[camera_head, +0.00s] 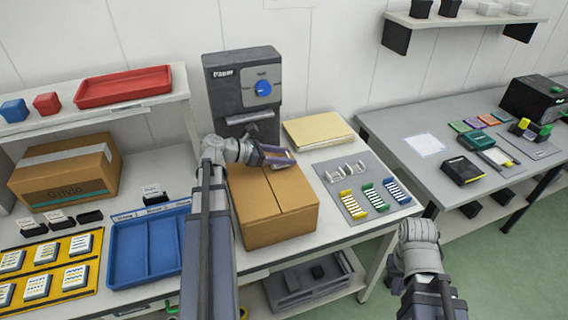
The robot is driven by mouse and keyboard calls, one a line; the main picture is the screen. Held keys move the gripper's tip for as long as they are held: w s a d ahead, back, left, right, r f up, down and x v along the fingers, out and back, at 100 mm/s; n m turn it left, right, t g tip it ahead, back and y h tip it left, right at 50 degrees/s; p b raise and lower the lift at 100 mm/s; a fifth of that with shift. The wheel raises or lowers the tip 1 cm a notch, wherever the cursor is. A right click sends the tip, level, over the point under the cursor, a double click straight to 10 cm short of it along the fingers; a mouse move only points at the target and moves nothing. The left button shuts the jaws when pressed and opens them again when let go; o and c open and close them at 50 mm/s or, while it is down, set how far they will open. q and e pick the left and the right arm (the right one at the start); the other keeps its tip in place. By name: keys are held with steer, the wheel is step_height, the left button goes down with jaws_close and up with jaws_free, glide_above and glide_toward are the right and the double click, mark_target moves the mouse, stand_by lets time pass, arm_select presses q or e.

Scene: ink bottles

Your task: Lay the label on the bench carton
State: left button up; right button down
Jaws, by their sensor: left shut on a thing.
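The bench carton (266,214) is a closed brown box on the middle of the white bench, with a seam across its top. My left gripper (284,159) is over the far edge of the carton's top. It is shut on a small pale piece, which looks like the label (281,154); the gripper hides much of it. I cannot tell whether the label touches the carton. My right arm's grey wrist (416,250) is at the lower right, over the floor in front of the bench; its fingertips cannot be made out.
A dark machine with a blue knob (243,90) stands behind the carton. A yellow folder (317,129) and a grey board (361,188) with coloured racks lie to the right. A blue tray (147,247) is left. Another carton (66,173) stands far left. A grey table (400,138) is right.

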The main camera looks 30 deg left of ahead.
arm_select(q)
steer(key=shift+f, duration=0.2)
steer(key=shift+f, duration=0.2)
steer(key=o, duration=1.3)
steer(key=shift+s+a+r+p, duration=0.15)
steer(key=shift+r+p, duration=0.15)
steer(key=shift+r, duration=0.1)
steer(key=p+v, duration=0.4)
steer(key=v, duration=0.6)
steer(key=shift+s+a+r, duration=0.1)
steer(key=shift+r, duration=0.05)
steer(key=shift+s+a+r, duration=0.1)
steer(key=shift+s+a, duration=0.25)
steer(key=shift+s, duration=0.05)
